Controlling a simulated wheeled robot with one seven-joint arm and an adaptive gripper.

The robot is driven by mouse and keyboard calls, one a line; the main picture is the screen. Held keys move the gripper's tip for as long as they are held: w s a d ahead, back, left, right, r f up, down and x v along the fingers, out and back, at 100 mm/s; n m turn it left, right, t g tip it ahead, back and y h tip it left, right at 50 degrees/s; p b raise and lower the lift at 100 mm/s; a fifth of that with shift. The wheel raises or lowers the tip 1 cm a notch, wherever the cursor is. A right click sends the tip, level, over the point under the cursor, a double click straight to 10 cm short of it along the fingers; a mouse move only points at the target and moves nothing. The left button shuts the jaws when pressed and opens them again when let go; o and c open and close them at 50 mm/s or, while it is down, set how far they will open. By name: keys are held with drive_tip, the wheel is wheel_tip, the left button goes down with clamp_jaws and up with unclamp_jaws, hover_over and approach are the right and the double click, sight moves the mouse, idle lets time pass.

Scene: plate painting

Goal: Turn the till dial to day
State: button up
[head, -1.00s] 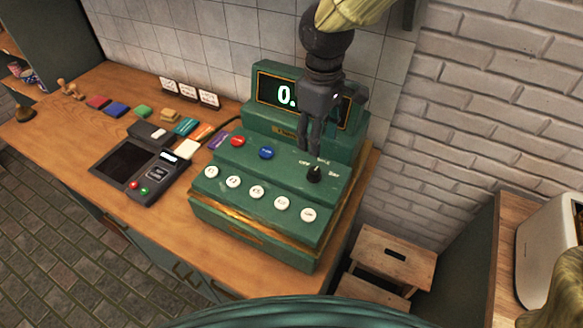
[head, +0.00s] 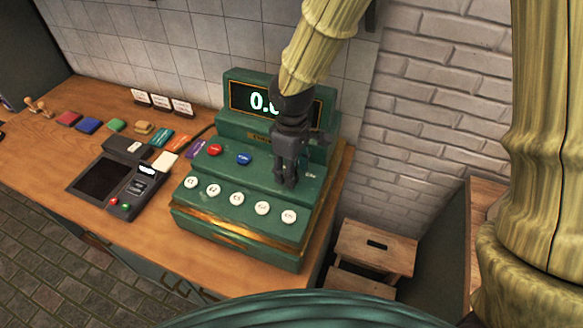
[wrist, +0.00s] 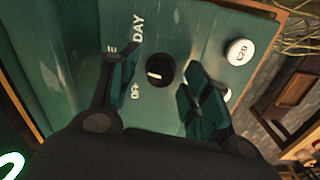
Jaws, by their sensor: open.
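The green till (head: 240,215) stands on the wooden counter. Its black dial (wrist: 160,71) shows in the wrist view, with a white mark on its left part, facing the side of the labels. DAY (wrist: 139,27) is printed up and left of the dial and OFF (wrist: 136,91) down and left. A third label is mostly hidden behind a finger. My gripper (head: 287,182) is over the till's top panel and hides the dial in the head view. In the wrist view my gripper (wrist: 157,78) is open, one finger on each side of the dial. Contact cannot be told.
White keys (head: 237,198) line the till's front, with a red and a blue button (head: 243,158) behind. The till display (head: 275,103) stands behind my gripper. A card terminal (head: 118,180) is to the left. A wooden stool (head: 375,250) is at the right, below the counter.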

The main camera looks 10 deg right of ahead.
drive_tip(key=shift+f, duration=0.4)
drive_tip(key=shift+c, duration=0.5)
drive_tip(key=c, duration=0.9)
drive_tip(key=shift+c, duration=0.2)
drive_tip(key=shift+m, duration=0.3)
drive_tip(key=m, duration=0.3)
drive_tip(key=shift+m, duration=1.9)
